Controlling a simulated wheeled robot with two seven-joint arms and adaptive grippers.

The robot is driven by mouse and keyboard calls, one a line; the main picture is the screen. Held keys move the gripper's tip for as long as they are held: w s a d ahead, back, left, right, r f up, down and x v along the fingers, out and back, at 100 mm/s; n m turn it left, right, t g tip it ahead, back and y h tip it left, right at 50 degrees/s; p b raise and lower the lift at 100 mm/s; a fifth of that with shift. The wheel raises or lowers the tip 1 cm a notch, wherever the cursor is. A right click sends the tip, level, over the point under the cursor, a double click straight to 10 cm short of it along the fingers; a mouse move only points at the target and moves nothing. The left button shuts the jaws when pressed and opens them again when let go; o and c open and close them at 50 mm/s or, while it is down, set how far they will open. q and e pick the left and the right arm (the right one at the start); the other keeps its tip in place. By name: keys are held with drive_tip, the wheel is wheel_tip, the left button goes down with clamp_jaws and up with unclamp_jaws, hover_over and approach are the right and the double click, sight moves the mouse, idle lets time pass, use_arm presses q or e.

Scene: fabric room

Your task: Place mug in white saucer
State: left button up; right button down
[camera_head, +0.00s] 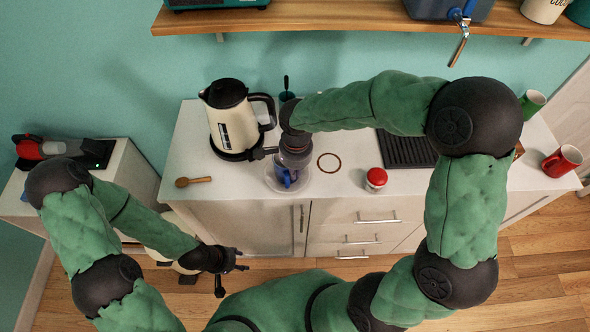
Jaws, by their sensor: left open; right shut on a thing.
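A blue mug (287,178) is at the white saucer (305,186), near the front edge of the white counter. My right gripper (291,166) reaches in from the right and is shut on the mug from above. The gripper hides much of the mug and part of the saucer. I cannot tell whether the mug's base touches the saucer. My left gripper (231,272) is open and empty, low in front of the cabinet and well away from the mug.
A cream kettle (231,122) stands left of the saucer, with a wooden spoon (193,181) in front. A brown ring (328,162), a red-lidded jar (376,179) and a dark ridged tray (405,150) lie to the right. A red mug (562,161) stands far right. A shelf (330,15) hangs above.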

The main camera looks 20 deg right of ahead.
drive_tip(key=shift+f, duration=0.1)
drive_tip(key=c, duration=1.4)
unclamp_jaws()
drive_tip(key=shift+r, duration=0.25)
wheel_tip(320, 180, up, 12)
drive_tip(key=p, duration=0.3)
drive_tip(key=shift+s, duration=0.2)
drive_tip(key=shift+f, duration=0.15)
